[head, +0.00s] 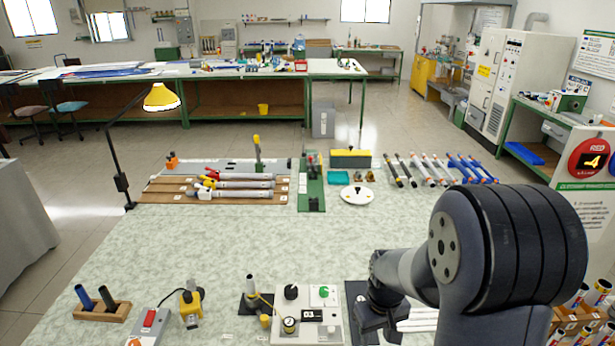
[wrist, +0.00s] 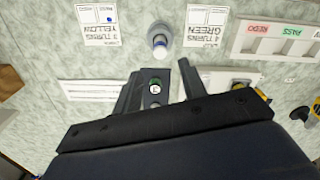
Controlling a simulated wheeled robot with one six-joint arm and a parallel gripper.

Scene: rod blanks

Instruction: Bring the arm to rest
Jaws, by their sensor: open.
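My arm reaches in from the lower right of the head view, and its end bends down over the near right part of the table. My gripper (head: 383,322) is low over a dark mat there. In the wrist view my gripper (wrist: 160,76) has its two dark fingers apart. A dark piece with a green ring and a pale marked disc (wrist: 155,88) shows between the fingers, and I cannot tell its height. A pale upright rod end with a blue band (wrist: 159,42) stands just beyond the fingertips. No held thing shows.
Printed cards for yellow (wrist: 98,24) and green (wrist: 207,17) flank the rod end. A labelled tray (wrist: 275,40) lies to the right. In the head view, a control panel (head: 298,328) is left of my gripper. Rods (head: 245,185) lie at the back; the table middle is clear.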

